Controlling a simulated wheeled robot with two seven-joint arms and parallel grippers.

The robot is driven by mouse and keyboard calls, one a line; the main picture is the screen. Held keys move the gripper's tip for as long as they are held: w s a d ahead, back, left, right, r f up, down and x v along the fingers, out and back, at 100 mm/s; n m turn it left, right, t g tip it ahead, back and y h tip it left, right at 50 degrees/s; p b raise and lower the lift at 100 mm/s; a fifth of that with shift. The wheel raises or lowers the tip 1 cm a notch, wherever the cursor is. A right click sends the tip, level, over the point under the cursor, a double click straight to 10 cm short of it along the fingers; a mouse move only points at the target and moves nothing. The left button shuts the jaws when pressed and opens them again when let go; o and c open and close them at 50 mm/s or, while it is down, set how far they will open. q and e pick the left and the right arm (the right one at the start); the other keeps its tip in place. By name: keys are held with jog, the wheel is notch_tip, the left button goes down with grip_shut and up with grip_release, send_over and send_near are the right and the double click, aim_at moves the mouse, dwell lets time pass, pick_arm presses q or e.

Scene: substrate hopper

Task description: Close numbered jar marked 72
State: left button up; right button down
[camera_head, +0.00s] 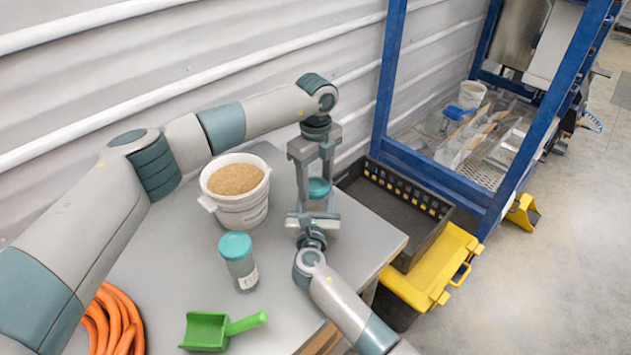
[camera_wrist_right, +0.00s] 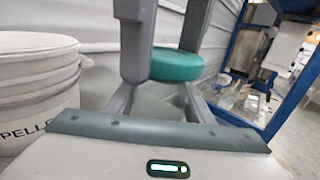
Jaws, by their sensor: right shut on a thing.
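A clear jar (camera_head: 318,204) with a teal lid (camera_head: 319,187) stands near the table's right side. The jar and lid (camera_wrist_right: 177,65) also show in the right wrist view. I cannot read a number on it or tell whether the lid is seated. My right gripper (camera_head: 313,220) is shut around the jar body from the front. My left gripper (camera_head: 316,172) points down from above, its fingers on either side of the lid. Whether they press on the lid is unclear. A second teal-lidded jar (camera_head: 240,268) stands upright to the left; its label is too small to read.
A white bucket (camera_head: 240,208) of brown pellets stands left of the grippers. A green scoop (camera_head: 212,331) and an orange hose (camera_head: 116,325) lie at the table's front. A black crate (camera_head: 397,220), yellow box (camera_head: 437,267) and blue frame (camera_head: 440,167) stand right of the table.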

pick_arm(q)
jog(key=m, duration=0.3)
jog(key=shift+m, duration=0.4)
jog(key=shift+c, duration=0.2)
jog(key=m, duration=1.1)
jog(key=shift+m, duration=0.4)
jog(key=m, duration=0.7)
jog(key=shift+m, duration=0.3)
jog(key=m, duration=0.7)
jog(key=shift+f+m, duration=0.1)
jog(key=shift+m, duration=0.3)
jog(key=o, duration=1.3)
jog(key=shift+c, duration=0.2)
